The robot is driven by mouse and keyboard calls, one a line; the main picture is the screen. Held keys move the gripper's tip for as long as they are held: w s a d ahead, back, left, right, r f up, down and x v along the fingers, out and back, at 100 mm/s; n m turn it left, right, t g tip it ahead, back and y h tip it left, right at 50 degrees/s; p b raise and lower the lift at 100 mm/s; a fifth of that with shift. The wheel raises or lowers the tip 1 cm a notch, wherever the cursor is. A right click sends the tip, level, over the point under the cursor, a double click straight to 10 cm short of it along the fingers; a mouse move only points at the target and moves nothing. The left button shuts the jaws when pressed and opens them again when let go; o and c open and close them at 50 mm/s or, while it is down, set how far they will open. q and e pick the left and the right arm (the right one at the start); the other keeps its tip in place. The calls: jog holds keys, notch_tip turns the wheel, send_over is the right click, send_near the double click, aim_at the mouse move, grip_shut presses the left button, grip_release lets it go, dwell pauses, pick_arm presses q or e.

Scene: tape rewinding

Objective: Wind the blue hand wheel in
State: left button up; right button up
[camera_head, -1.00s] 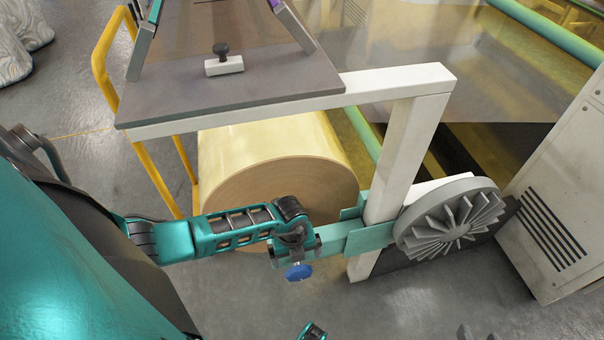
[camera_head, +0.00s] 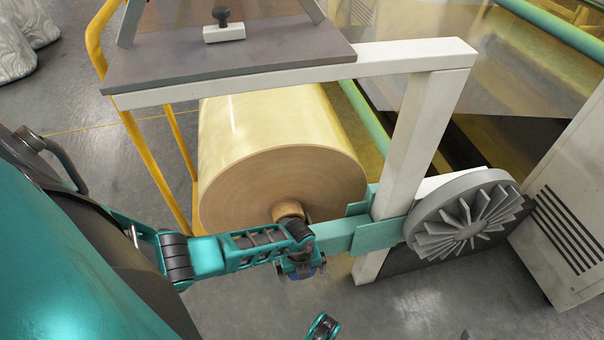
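The blue hand wheel (camera_head: 320,265) sits under the near end of the teal bar (camera_head: 335,236), below the front face of the big yellow roll (camera_head: 290,180). My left gripper (camera_head: 302,265) is at the wheel and hides most of it; only bits of blue show around it. I cannot tell whether its fingers touch the wheel or how far apart they are. My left arm reaches in from the left, in front of the roll's lower face. A small teal and black part of mine shows at the bottom edge; no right gripper can be made out.
A white frame post (camera_head: 418,140) and a grey finned wheel (camera_head: 468,220) stand right of the bar. A grey shelf (camera_head: 230,60) with a black knob (camera_head: 221,16) is above. A yellow rail (camera_head: 150,175) is at left. The floor (camera_head: 420,310) below is mostly clear.

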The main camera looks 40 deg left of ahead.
pick_arm(q)
jog(key=c, duration=0.8)
jog(key=shift+c, duration=0.2)
pick_arm(e)
jog(key=shift+s+d+f, duration=0.1)
